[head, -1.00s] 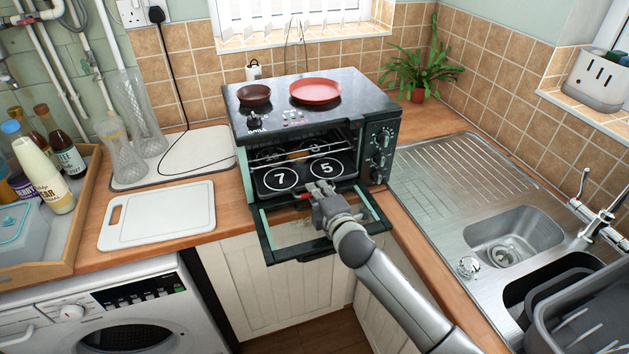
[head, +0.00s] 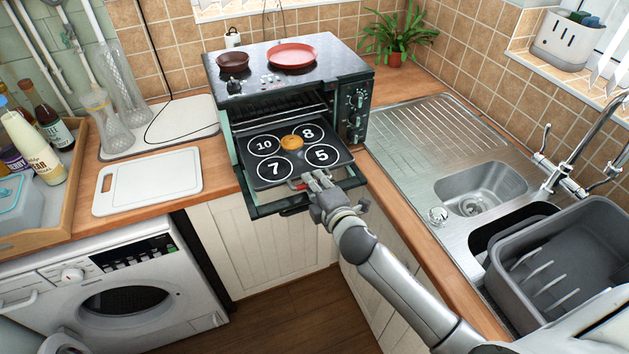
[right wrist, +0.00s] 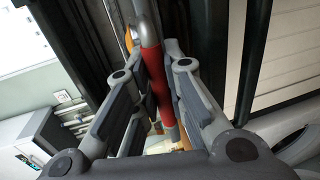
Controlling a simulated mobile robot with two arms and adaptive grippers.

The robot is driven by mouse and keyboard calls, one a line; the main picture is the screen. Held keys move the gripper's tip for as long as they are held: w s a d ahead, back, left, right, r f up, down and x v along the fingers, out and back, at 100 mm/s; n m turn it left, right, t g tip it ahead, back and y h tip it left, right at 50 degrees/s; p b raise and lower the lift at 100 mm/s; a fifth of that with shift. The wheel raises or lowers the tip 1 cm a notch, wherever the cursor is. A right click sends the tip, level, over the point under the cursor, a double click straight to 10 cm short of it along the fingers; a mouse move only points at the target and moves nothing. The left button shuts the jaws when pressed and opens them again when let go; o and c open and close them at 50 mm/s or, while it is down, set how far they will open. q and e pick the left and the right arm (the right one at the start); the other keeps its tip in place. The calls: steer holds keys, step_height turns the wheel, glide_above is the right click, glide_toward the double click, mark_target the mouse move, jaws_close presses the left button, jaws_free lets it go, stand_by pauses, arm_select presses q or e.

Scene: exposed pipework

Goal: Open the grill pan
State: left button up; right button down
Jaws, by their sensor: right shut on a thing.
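The grill pan (head: 265,172) is a dark flat tray with white-ringed numbers 10, 8, 7 and 5 and a small golden-brown round thing in its middle. It sticks out of the front of the mini oven (head: 290,85), over the lowered oven door (head: 262,210). My right gripper (head: 312,182) is at the pan's front edge, shut on its red and grey handle. In the right wrist view the red part of the handle (right wrist: 158,85) lies between the fingers. My left gripper cannot be made out.
A brown dish (head: 233,61) and a red plate (head: 292,55) sit on the oven top. A white cutting board (head: 148,182) lies on the counter to the left. The sink (head: 485,190) and a grey dish rack (head: 560,265) are to the right.

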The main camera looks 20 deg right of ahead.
steer(key=c, duration=1.8)
jaws_free()
steer(key=shift+o, duration=0.2)
steer(key=shift+s, duration=0.15)
steer(key=s+r, duration=0.2)
steer(key=s, duration=0.9)
steer(key=shift+s+d+r, duration=0.15)
steer(key=shift+s+d, duration=0.05)
steer(key=shift+s, duration=0.05)
